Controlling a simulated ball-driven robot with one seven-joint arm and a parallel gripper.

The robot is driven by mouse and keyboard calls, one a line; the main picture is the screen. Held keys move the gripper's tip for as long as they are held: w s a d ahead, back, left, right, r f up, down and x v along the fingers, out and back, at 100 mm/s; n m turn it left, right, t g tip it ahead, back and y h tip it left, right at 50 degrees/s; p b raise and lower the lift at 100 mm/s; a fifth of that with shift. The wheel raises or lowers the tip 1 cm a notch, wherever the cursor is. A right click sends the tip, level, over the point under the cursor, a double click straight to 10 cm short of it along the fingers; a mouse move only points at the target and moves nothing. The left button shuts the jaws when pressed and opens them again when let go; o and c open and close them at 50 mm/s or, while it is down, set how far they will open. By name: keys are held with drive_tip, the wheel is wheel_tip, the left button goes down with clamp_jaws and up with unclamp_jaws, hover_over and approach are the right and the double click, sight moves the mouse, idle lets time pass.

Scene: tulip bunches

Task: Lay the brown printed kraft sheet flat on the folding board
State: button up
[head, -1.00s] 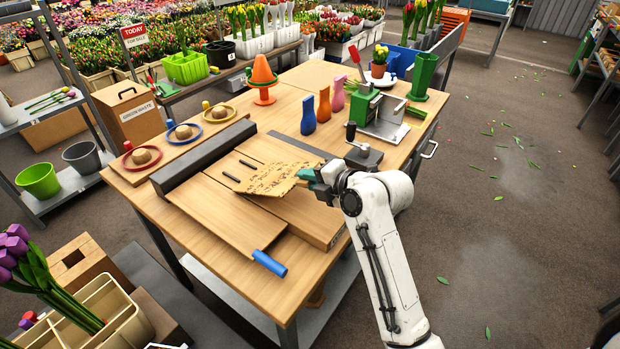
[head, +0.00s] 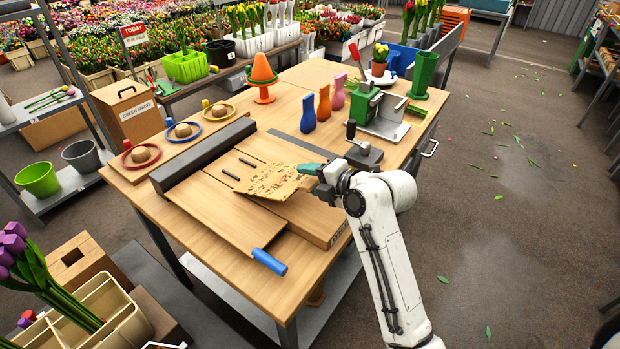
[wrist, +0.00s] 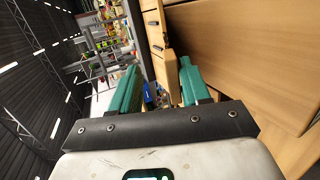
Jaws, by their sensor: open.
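The brown printed kraft sheet (head: 270,183) is over the right part of the wooden folding board (head: 218,212) in the head view. In the wrist view, the two green fingers (wrist: 158,88) stand apart. A narrow tan strip shows between them, and I cannot tell whether it is the sheet seen edge-on. Contact with the sheet is unclear.
Two dark bars (head: 230,175) lie on the board, and a blue handle (head: 269,262) sticks out at its near edge. A dark block (head: 203,157) runs along its far left side. Blue (head: 308,115), orange and pink vases and a green device (head: 366,105) stand behind.

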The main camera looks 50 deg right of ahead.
drive_tip(key=v, duration=1)
drive_tip(key=shift+b, duration=0.3)
drive_tip(key=shift+r, duration=0.1)
idle(0.3)
